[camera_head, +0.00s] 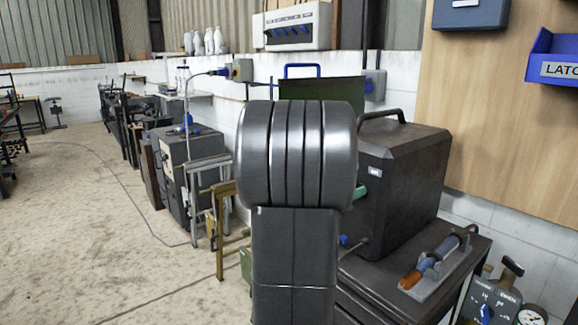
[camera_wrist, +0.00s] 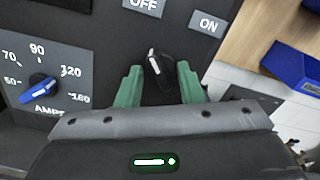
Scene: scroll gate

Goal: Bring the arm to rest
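My gripper (camera_wrist: 158,72) shows in the wrist view with its two green fingers apart, one on each side of a black rotary switch (camera_wrist: 160,75). I see no clear contact between the fingers and the switch. The white mark on the switch points up towards the OFF label (camera_wrist: 145,5); the ON label (camera_wrist: 208,24) is to the right. In the head view my arm covers the middle of the picture, and only a bit of green finger shows beside the dark machine (camera_head: 400,180). The rest of my gripper is hidden there.
The machine stands on a dark bench, with an orange-handled tool (camera_head: 425,268) on a grey holder. A blue bin (camera_head: 553,62) hangs at right. Open floor (camera_head: 90,230) lies left.

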